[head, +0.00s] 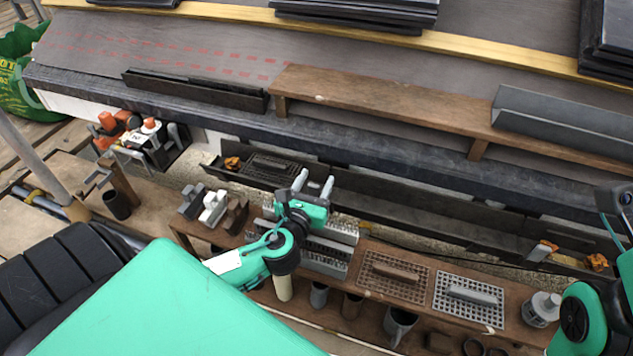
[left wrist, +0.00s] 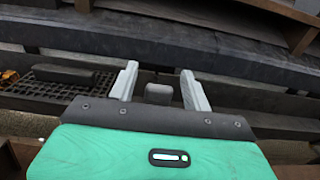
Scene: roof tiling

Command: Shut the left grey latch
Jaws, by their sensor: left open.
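My left gripper (head: 313,184) is open, its two pale fingers pointing at the long dark gutter trough below the roof edge. In the left wrist view, the open fingers (left wrist: 160,86) stand on either side of a small dark grey block (left wrist: 158,94), which may be the left grey latch. The block appears beyond or between the fingertips, and I cannot tell whether they touch it. Its lower part is hidden by the gripper body. No other clear latch shows. Parts of my right arm show at the right edge of the head view, but no right fingers.
A dark grid grate (head: 272,167) lies in the trough (head: 420,211), left of the gripper, with an orange clip (head: 232,163) beside it. A wooden shelf (head: 385,107) overhangs above. The bench below holds grated plates (head: 468,299), blocks and cups close to my left arm.

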